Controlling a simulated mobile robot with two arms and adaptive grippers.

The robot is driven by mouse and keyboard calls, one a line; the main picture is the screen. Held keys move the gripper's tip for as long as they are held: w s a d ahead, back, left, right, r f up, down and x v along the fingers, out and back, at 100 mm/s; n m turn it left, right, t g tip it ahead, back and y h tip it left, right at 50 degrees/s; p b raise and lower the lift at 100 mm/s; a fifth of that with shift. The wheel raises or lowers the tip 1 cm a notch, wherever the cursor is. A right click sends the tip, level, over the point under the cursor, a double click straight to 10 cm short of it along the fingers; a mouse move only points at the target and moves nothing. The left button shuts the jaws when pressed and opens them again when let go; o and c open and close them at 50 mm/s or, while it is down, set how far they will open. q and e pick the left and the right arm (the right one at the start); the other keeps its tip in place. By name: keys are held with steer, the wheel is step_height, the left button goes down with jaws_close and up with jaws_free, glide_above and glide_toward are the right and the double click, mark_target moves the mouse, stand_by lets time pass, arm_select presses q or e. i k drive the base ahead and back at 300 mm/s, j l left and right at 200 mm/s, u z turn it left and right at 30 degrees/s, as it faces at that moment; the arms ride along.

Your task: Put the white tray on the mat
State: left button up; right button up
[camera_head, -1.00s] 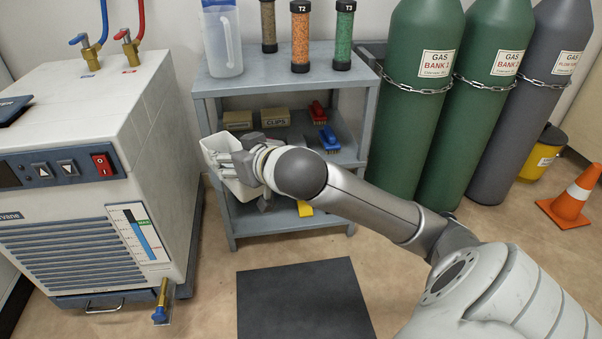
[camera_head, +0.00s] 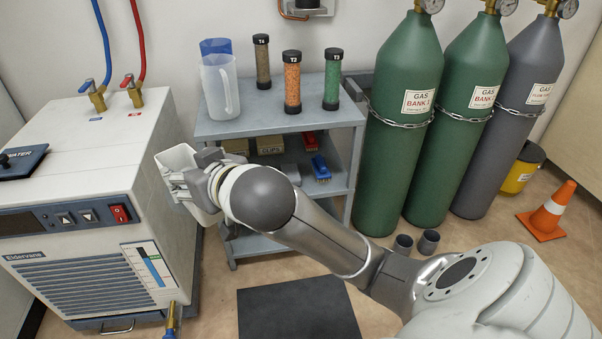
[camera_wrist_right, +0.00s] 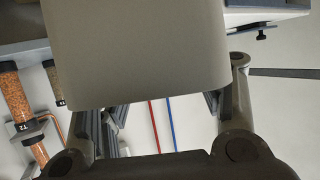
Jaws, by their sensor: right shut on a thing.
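The white tray (camera_head: 172,161) is held tilted in the air by my right gripper (camera_head: 188,182), in front of the grey shelf's left side and close to the chiller. In the right wrist view the tray (camera_wrist_right: 135,50) fills the upper middle, between the two fingers of my right gripper (camera_wrist_right: 160,105). The gripper is shut on the tray. The dark mat (camera_head: 300,308) lies flat on the floor in front of the shelf, below and to the right of the tray, and its near part is cut off by the frame. My left gripper is not in view.
The grey shelf (camera_head: 262,124) bears jugs, capped tubes, boxes and brushes. The white chiller (camera_head: 90,190) stands at left. Green gas cylinders (camera_head: 395,140) are chained at right, with two small dark cups (camera_head: 428,242) and an orange cone (camera_head: 548,212) on the floor.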

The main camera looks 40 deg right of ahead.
mark_target(296, 318)
steer(key=i+j+z, duration=0.1)
steer(key=z, duration=1.35)
steer(key=j+z, duration=0.3)
steer(key=j, duration=1)
